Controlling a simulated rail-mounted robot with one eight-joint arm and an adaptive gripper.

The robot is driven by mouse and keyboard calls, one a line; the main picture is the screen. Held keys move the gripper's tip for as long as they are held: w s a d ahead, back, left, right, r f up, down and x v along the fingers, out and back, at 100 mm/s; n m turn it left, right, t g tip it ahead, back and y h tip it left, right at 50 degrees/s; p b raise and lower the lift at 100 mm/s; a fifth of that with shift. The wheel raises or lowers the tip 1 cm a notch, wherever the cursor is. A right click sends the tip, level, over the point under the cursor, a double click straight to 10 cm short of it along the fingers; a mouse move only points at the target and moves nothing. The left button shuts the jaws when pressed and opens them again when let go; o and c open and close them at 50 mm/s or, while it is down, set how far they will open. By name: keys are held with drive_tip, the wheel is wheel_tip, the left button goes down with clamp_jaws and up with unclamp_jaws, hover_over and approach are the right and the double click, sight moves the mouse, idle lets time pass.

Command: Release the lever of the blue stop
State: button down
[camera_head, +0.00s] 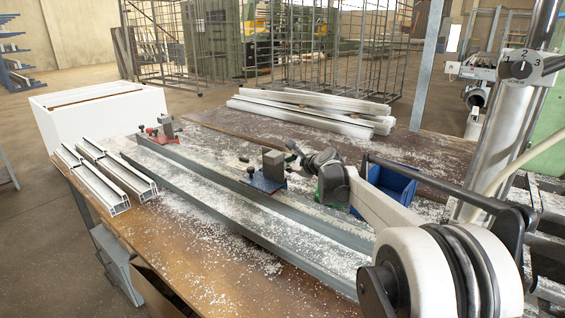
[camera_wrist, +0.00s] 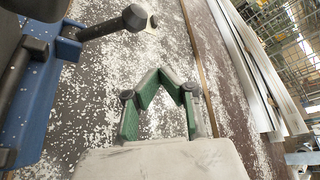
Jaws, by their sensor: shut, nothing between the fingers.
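The blue stop (camera_head: 262,183) sits on the grey profile rail, with a grey block (camera_head: 273,164) on top. In the wrist view its blue body (camera_wrist: 42,105) fills the left side. A lever (camera_wrist: 108,24) with a dark round knob sticks out from it at the upper left. My gripper (camera_head: 291,150) is near the stop, just right of its block in the head view. In the wrist view my gripper's green-padded fingers (camera_wrist: 165,82) are shut and empty. They are apart from the lever, to the right of and below its knob. Part of the stop is cut off by the frame edge.
Another stop (camera_head: 165,130) with red parts stands farther along the rail (camera_head: 215,190). Short white profiles (camera_head: 105,180) lie at left, and long white profiles (camera_head: 310,110) lie at the back. A blue bin (camera_head: 398,184) stands behind my arm. White chips cover the bench.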

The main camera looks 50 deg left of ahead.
drive_tip(key=v, duration=0.9)
drive_tip(key=shift+s+d+p, duration=0.35)
drive_tip(key=shift+s, duration=0.1)
